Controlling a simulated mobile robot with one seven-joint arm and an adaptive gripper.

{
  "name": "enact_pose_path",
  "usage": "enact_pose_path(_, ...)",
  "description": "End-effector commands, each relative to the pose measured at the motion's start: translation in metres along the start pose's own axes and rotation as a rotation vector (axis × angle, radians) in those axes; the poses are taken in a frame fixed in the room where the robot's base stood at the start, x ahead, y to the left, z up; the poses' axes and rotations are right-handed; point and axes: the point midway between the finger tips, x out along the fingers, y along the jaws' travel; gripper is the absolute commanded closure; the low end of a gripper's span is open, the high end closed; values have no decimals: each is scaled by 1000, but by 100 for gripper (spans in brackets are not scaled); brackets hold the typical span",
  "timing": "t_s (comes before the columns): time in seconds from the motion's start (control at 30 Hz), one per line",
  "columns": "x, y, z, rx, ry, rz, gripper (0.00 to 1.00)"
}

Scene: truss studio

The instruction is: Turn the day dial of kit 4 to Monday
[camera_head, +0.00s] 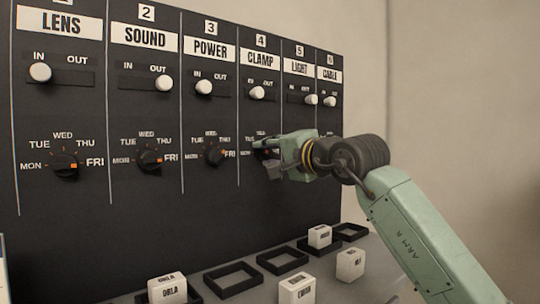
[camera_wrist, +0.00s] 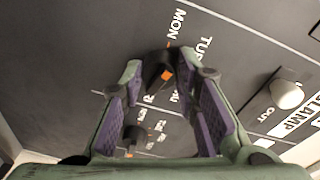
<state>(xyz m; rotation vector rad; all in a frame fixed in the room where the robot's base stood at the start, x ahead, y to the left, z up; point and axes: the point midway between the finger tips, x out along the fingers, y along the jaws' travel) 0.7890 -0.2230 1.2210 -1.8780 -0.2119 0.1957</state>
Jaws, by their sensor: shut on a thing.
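Kit 4 is the panel column labelled CLAMP (camera_head: 260,59). In the head view my gripper (camera_head: 268,160) reaches in from the right and covers most of its day dial. In the wrist view the black day dial (camera_wrist: 155,72) sits between the two purple-padded fingers of my gripper (camera_wrist: 168,78), which are shut on it. An orange mark shows on the dial's face, toward its lower right in this view. The word MON (camera_wrist: 178,22) stands above the dial, with an orange tick between them. The mark is apart from that tick. Other day words are partly hidden by a finger.
Neighbouring day dials for SOUND (camera_head: 150,161) and POWER (camera_head: 214,155) stand left; another dial (camera_wrist: 135,138) is close below in the wrist view. The CLAMP slider knob (camera_head: 257,93) sits above. White blocks (camera_head: 297,288) and black frames (camera_head: 233,280) lie on the ledge below.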

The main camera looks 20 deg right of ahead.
Motion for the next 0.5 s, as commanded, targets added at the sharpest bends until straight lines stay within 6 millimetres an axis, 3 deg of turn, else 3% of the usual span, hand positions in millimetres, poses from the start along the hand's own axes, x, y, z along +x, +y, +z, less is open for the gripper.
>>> enact_pose_path(0.5, 0, 0, 0, -265, 16, -25, 99)
